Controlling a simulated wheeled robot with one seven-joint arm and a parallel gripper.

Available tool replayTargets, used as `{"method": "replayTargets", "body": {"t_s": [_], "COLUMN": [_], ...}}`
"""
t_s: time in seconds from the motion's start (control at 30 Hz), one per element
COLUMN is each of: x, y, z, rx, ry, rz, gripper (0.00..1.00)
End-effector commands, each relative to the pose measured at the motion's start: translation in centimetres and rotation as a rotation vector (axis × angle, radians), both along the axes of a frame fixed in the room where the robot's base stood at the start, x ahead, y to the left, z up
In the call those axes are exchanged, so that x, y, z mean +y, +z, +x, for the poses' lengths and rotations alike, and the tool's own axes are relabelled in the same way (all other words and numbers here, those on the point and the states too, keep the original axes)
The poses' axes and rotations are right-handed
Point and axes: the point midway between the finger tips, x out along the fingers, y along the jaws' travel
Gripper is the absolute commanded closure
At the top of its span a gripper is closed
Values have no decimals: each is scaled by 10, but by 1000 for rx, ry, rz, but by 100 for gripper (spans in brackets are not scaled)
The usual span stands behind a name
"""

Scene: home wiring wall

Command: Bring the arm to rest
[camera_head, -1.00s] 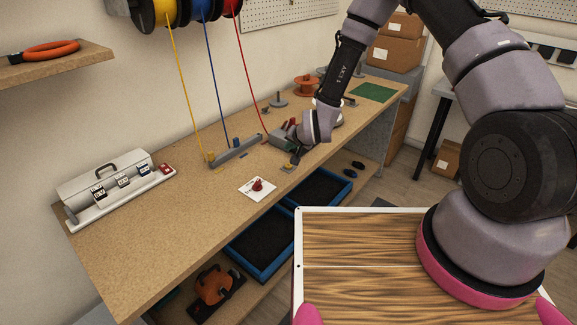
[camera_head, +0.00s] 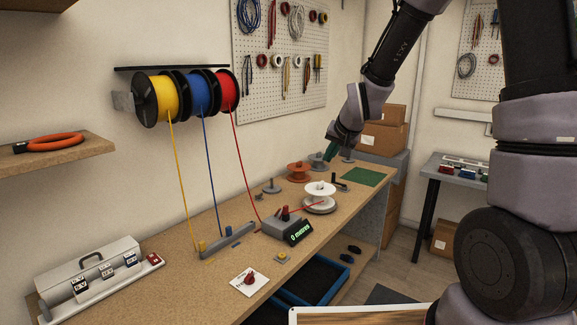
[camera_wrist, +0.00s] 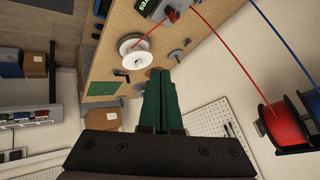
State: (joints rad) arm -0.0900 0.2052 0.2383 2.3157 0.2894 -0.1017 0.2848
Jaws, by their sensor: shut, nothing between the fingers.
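My gripper (camera_head: 333,153) hangs in the air above the far part of the workbench (camera_head: 180,282), near its back edge. In the wrist view its two green fingers (camera_wrist: 161,95) lie together, shut with nothing between them. My arm reaches down to it from the upper right. Below it stands a white spool (camera_head: 320,189), with a red wire running from it to a grey metering box (camera_head: 285,226) that reads "0 metres". The fingers are apart from the spool. Orange and grey spools (camera_head: 299,171) stand close by on the bench.
A pegboard (camera_head: 282,50) with tools is behind. Cardboard boxes (camera_head: 383,133) stand at the bench's far end.

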Motion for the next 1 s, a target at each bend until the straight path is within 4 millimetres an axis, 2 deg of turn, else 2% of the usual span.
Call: {"method": "replayTargets", "body": {"t_s": [0.03, 0.2, 0.37, 0.5, 0.6, 0.73, 0.83, 1.0], "x": [-13, -50, -81, -104, -115, -124, -128, -129], "y": [24, 82, 125, 154, 167, 176, 178, 178], "z": [-9, -53, -106, -159, -195, -231, -248, -257], "rx": [-9, 9, 28, 44, 56, 70, 77, 84], "ry": [-8, -35, -63, -89, -102, -112, -117, -118], "rz": [-9, -31, -37, -26, -12, 6, 17, 23], "gripper": [100, 100, 100, 100, 100, 100, 100, 100]}}
